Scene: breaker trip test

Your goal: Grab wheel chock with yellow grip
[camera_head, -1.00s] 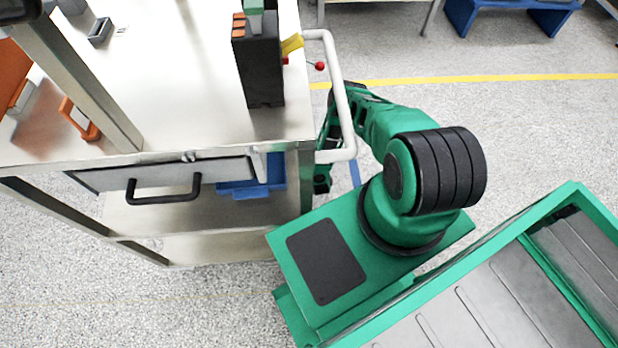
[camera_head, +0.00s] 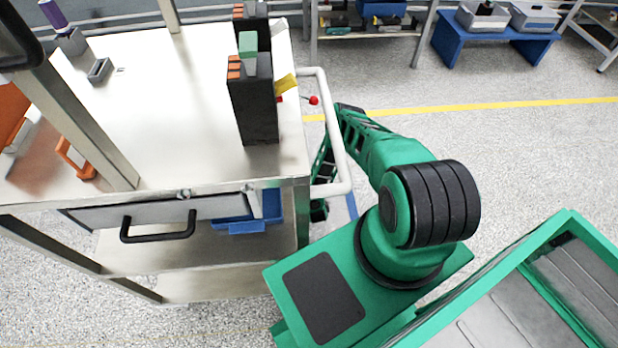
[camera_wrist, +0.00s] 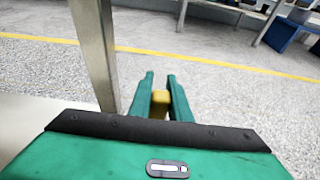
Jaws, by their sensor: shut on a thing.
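In the wrist view, the two green fingers of my gripper (camera_wrist: 160,90) point ahead over the speckled floor. They are shut on a small yellow block (camera_wrist: 160,98), which looks like the yellow grip of the wheel chock. The rest of the chock does not show, hidden below the fingers and the gripper body. In the head view my green arm reaches down beside the cart's right end, and neither my gripper nor the chock can be made out there.
A steel post (camera_wrist: 93,50) stands close left of my gripper in the wrist view. The metal cart (camera_head: 150,100) has a white side handle (camera_head: 342,130) next to my arm. Dark boxes (camera_head: 253,100) stand on its top. Open floor with a yellow line (camera_head: 470,107) lies to the right.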

